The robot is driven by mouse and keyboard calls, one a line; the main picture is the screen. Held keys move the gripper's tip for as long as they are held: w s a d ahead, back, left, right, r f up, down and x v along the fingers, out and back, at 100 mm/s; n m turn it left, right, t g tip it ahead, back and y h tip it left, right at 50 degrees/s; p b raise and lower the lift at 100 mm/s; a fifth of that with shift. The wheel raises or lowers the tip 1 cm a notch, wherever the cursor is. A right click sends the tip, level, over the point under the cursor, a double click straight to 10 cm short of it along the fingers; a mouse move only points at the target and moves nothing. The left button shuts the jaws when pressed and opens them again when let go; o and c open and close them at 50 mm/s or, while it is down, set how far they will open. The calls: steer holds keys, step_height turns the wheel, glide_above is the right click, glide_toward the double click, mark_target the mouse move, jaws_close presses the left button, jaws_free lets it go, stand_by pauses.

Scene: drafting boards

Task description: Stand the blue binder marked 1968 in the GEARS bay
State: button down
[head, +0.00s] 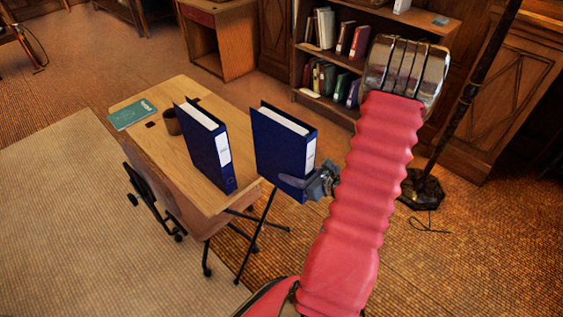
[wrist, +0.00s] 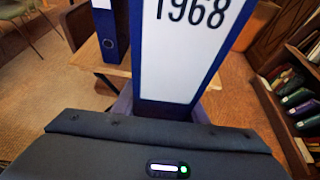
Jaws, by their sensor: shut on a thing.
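My gripper (head: 300,183) is shut on a blue binder (head: 278,142) near the bottom of its spine and holds it upright, clear of the floor, by the right side of the small table. In the wrist view the held binder's white spine label (wrist: 183,48) reads 1968. A second blue binder (head: 203,152) stands upright on the table, left of the held one; its lower spine also shows in the wrist view (wrist: 113,40). Its marking is too small to read. I see no GEARS lettering in either view, so I cannot tell which bay is GEARS.
The wooden table (head: 163,92) also bears a teal book (head: 132,115) and a dark mug (head: 171,122). A chair (head: 160,185) stands at its near side. A bookcase (head: 330,105) with several books is behind, left of a dark floor stand (head: 421,190). Open floor lies between table and bookcase.

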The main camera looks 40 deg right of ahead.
steer(key=s+f, duration=0.9)
steer(key=s, duration=0.1)
steer(key=shift+s+f, duration=0.3)
steer(key=shift+f, duration=0.1)
steer(key=shift+d, duration=0.1)
